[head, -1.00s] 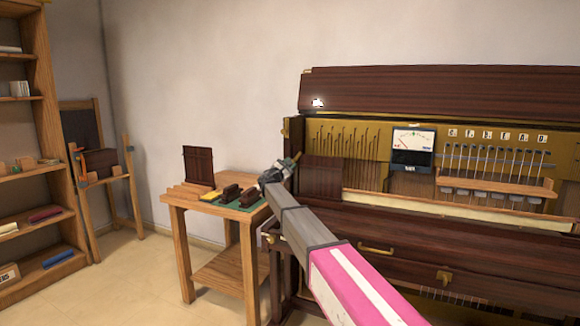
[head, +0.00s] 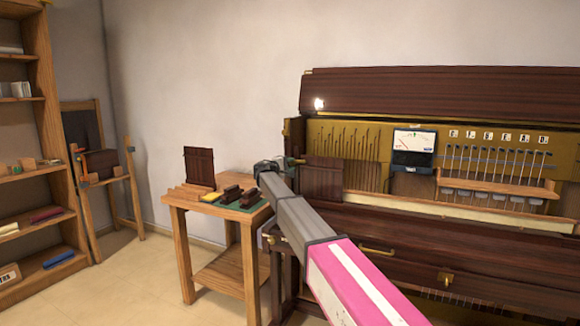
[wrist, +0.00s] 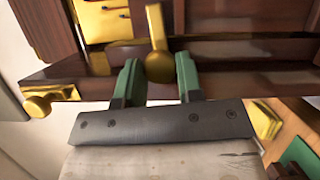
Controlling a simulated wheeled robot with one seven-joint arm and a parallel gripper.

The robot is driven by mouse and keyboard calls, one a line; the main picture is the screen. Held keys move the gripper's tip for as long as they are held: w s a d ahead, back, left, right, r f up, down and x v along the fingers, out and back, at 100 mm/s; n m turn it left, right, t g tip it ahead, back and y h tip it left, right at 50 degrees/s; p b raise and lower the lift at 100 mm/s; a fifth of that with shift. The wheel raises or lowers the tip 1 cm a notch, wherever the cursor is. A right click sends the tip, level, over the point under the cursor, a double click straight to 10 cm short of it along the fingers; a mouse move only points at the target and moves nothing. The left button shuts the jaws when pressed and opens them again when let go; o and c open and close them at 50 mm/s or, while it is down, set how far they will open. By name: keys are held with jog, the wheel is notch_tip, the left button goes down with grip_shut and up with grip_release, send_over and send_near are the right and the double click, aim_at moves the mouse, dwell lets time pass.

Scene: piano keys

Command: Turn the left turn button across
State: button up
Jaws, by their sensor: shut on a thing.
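A brass turn button (wrist: 156,42) stands lengthwise between the green fingers of my gripper (wrist: 158,82) in the wrist view. Its rounded end lies between the fingertips, and my gripper is shut on it. The button is in front of a dark wood rail (wrist: 250,72). In the head view my gripper (head: 294,162) reaches the left end of the open piano (head: 400,218). The turn button is too small or hidden to make out there.
Another brass knob (wrist: 45,101) sits at the left end of the rail in the wrist view. A small wooden table (head: 186,206) with dark blocks stands left of the piano. A shelf (head: 45,95) and an easel (head: 86,180) are farther left.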

jog(key=shift+m, duration=0.5)
jog(key=o, duration=0.9)
jog(key=v, duration=1)
jog(key=shift+s+a+r, duration=0.25)
jog(key=shift+s+a, duration=0.05)
jog(key=shift+s, duration=0.1)
